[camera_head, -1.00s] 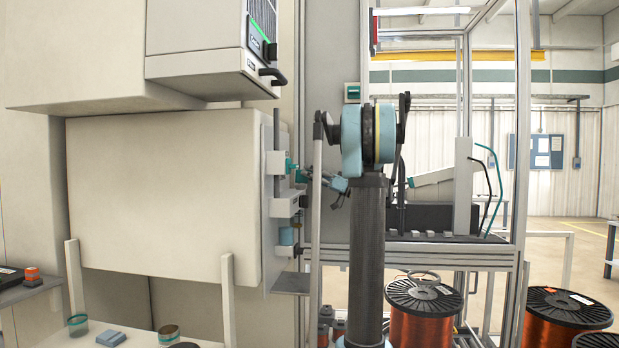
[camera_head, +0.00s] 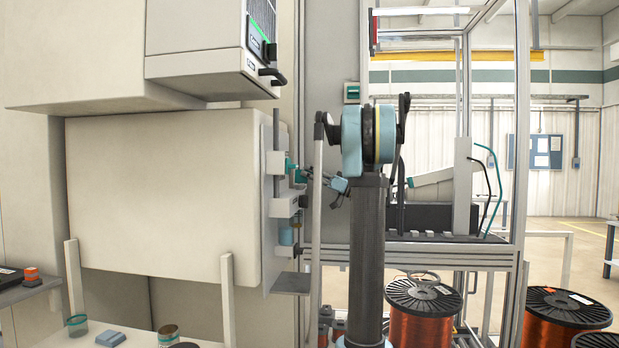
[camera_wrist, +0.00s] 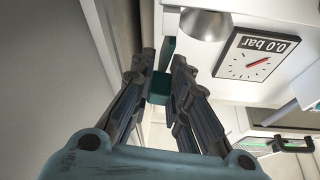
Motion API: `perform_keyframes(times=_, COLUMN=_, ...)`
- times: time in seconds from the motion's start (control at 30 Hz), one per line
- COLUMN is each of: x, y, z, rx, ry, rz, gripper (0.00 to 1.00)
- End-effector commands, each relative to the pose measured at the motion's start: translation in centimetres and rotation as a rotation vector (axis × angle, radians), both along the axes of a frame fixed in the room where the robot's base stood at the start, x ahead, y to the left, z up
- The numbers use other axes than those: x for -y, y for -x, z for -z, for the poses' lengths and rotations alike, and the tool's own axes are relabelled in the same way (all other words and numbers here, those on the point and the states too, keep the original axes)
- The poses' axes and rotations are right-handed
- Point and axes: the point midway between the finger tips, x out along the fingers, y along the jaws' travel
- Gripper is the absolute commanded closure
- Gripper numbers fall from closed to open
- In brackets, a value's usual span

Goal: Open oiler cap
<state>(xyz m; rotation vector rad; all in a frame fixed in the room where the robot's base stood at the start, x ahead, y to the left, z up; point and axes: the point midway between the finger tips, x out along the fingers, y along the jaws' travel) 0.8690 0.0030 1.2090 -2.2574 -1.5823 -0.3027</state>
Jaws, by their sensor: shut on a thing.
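A teal piece, which looks like the oiler cap (camera_wrist: 159,88), sits between my gripper's fingers in the wrist view. In the head view, the same teal part (camera_head: 290,165) is on the upper bracket at the right side of the big beige cabinet. My gripper (camera_head: 299,173) reaches it from the right, and its fingers (camera_wrist: 164,66) are shut on it in the wrist view. The fingers hide much of the cap, and I cannot tell whether it is turned or lifted.
A square gauge (camera_wrist: 258,57) reading 0.0 bar and a grey metal cylinder (camera_wrist: 203,24) are close to the right of my fingers. A blue-green cup (camera_head: 286,236) sits on a lower bracket. Wire spools (camera_head: 424,312) stand at the lower right.

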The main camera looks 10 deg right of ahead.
Motion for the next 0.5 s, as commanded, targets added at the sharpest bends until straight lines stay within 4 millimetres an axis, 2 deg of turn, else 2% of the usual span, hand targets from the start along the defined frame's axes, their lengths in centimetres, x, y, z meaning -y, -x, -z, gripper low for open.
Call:
perform_keyframes(times=0.13, x=0.04, y=-0.08, z=0.03, rx=-0.001, ry=0.0, rz=0.003, gripper=1.0)
perform_keyframes(times=0.17, x=0.04, y=-0.08, z=0.03, rx=-0.002, ry=0.001, rz=0.003, gripper=0.8)
perform_keyframes(times=0.23, x=0.04, y=-0.07, z=0.03, rx=-0.001, ry=0.001, rz=0.002, gripper=0.64)
perform_keyframes(times=0.5, x=0.0, y=-0.03, z=0.01, rx=-0.001, ry=0.0, rz=0.001, gripper=0.63)
